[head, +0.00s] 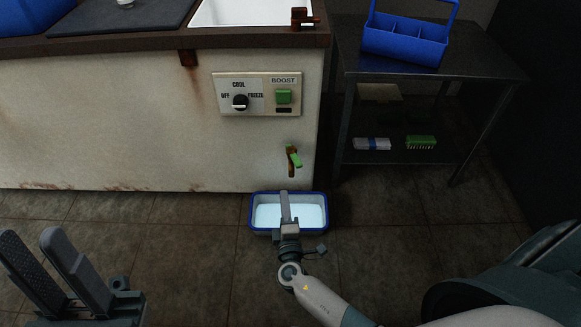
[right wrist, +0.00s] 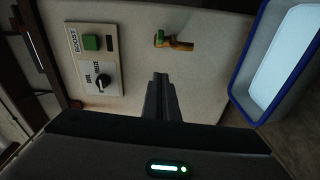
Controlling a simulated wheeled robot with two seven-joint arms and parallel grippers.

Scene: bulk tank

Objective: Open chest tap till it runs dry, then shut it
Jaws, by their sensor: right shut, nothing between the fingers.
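The chest tap (head: 292,160) is a small brown spout with a green lever, low on the front of the white chest (head: 120,120). The lever stands tilted, nearly in line with the spout. It also shows in the right wrist view (right wrist: 174,43). No stream is visible. A blue-rimmed tub (head: 324,222) with pale liquid sits on the floor below it, and its rim shows in the wrist view (right wrist: 240,72). My right gripper (head: 286,194) is shut and empty, in front of the tub and apart from the tap. My left gripper (head: 45,250) is open and empty at lower left.
A control panel (head: 258,108) with a knob and a green BOOST button is above the tap. A metal table (head: 430,70) with a blue caddy (head: 405,45) stands at right; brushes lie on its lower shelf. The tiled floor at left is clear.

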